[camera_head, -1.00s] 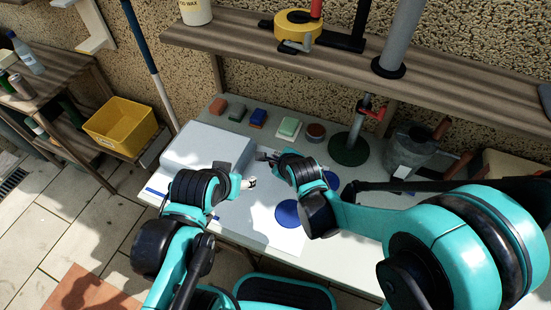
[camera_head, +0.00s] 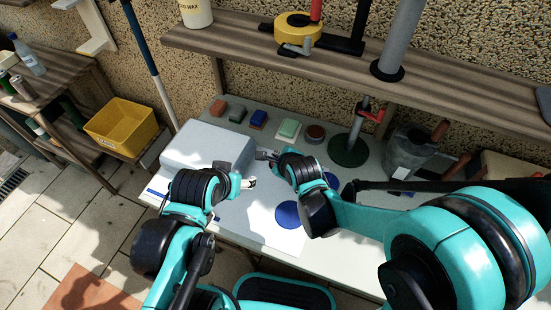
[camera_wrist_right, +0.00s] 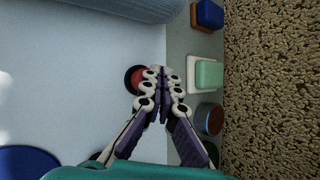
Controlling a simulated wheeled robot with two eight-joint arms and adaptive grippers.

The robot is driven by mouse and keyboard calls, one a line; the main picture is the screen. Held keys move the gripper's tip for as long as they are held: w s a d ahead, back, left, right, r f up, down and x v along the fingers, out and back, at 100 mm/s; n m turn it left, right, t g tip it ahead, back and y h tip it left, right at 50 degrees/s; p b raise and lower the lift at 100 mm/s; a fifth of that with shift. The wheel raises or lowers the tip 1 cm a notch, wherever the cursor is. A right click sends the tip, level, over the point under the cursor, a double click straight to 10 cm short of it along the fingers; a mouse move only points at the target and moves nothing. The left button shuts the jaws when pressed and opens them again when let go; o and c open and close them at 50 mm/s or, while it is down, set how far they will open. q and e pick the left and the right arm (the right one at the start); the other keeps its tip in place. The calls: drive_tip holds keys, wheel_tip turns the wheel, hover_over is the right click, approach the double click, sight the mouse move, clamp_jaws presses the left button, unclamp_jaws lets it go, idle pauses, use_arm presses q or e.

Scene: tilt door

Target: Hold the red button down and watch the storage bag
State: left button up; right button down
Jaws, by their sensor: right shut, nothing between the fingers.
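The red button (camera_wrist_right: 132,77), in a dark round ring, shows in the right wrist view, partly covered by my right gripper (camera_wrist_right: 156,74). That gripper is shut and empty, its fingertips at the button's edge. I cannot tell whether they press it. In the head view my right gripper (camera_head: 262,155) hides the button. A pale grey-blue, block-shaped thing, apparently the storage bag (camera_head: 203,143), lies on the left of the table. Its ribbed edge seems to show at the top of the wrist view (camera_wrist_right: 140,8). My left gripper (camera_head: 240,180) is in front of the bag; its jaw state is unclear.
Several small coloured blocks and a round tin (camera_head: 315,133) line the table's back. A green round clamp base (camera_head: 348,151) and a grey bucket (camera_head: 408,160) stand right of them. A wooden shelf (camera_head: 440,85) hangs above. Blue discs (camera_head: 288,214) lie near my right arm.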

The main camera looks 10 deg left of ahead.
drive_tip(key=shift+r, duration=0.4)
wheel_tip(320, 180, up, 5)
drive_tip(key=p, duration=0.4)
idle(0.5)
